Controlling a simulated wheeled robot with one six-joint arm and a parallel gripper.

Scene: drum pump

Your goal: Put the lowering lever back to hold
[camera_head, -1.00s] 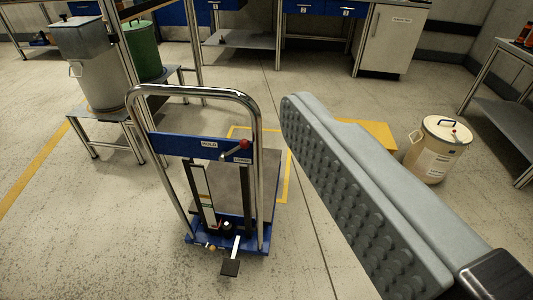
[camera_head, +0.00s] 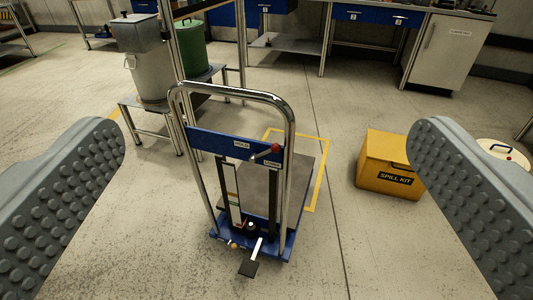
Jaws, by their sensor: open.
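The lowering lever (camera_head: 265,152) is a short rod with a red knob (camera_head: 276,148) on the blue crossbar (camera_head: 222,144) of a lift trolley. Its knob end points right, slightly upward, between a label at the crossbar's top (camera_head: 242,143) and a lower label at its right (camera_head: 272,163); the print is too small to read surely. The trolley has a chrome push handle (camera_head: 235,92) and a black foot pedal (camera_head: 248,268). My gripper (camera_head: 266,150) is open and empty, its ribbed grey fingers at the left and right edges, apart from the trolley, which stands farther off between them.
A yellow spill kit box (camera_head: 388,168) stands on the floor right of the trolley. A white-lidded drum (camera_head: 500,152) is partly hidden behind the right finger. A low stand (camera_head: 150,108) holds a grey bin (camera_head: 147,62) at back left. Floor in front is clear.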

